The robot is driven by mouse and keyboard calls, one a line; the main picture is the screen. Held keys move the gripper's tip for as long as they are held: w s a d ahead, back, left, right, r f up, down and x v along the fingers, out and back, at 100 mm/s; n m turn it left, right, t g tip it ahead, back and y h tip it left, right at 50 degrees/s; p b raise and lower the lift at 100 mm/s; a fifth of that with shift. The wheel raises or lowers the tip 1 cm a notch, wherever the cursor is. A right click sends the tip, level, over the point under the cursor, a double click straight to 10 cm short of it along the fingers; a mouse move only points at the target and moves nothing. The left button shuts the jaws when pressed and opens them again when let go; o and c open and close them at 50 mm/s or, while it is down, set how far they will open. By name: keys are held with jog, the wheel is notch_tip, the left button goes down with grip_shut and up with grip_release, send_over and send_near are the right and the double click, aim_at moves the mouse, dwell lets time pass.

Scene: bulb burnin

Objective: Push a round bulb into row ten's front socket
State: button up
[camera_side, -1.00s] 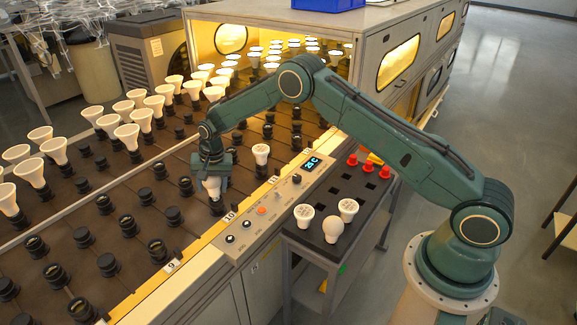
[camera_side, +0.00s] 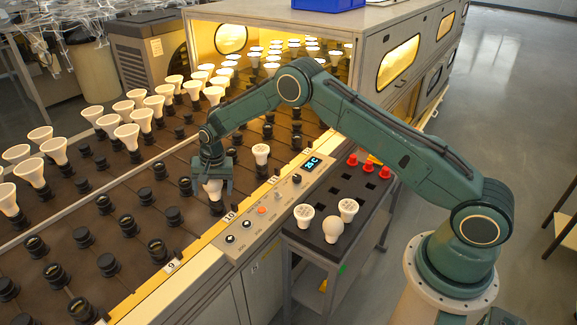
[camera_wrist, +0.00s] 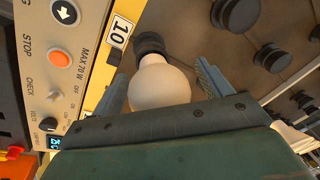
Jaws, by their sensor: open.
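A round white bulb (camera_wrist: 158,86) stands in the black socket (camera_wrist: 151,44) beside the "10" label (camera_wrist: 119,31) in the wrist view. In the side view the bulb (camera_side: 214,188) shows below my gripper, upright on the front socket (camera_side: 217,208) of row ten. My gripper (camera_side: 213,180) is open. Its two fingers stand apart on either side of the bulb in the wrist view (camera_wrist: 162,88), with gaps between them and the glass. How deep the bulb's base sits in the socket is hard to tell.
A cart (camera_side: 319,246) in front holds a round bulb (camera_side: 332,228), two flat-faced bulbs and several red items (camera_side: 370,165). A control panel (camera_side: 262,212) runs along the rack's front edge. A flat-topped bulb (camera_side: 260,153) stands in a socket to the right.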

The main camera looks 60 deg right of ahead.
jog(key=r, duration=0.4)
jog(key=s+r, duration=0.1)
jog(key=r, duration=0.4)
jog(key=s+r, duration=0.1)
jog(key=r, duration=0.3)
jog(key=shift+s+d+r, duration=0.2)
jog(key=shift+r, duration=0.1)
jog(key=s+d+r+n+t, duration=0.15)
jog(key=s+r+n, duration=0.35)
jog(key=s+r, duration=1.55)
jog(key=s+n+t, duration=0.2)
jog(key=s+n, duration=0.2)
jog(key=s, duration=1.8)
jog(key=shift+s+d+f, duration=0.25)
jog(key=shift+s+f, duration=0.05)
jog(key=shift+f, duration=0.1)
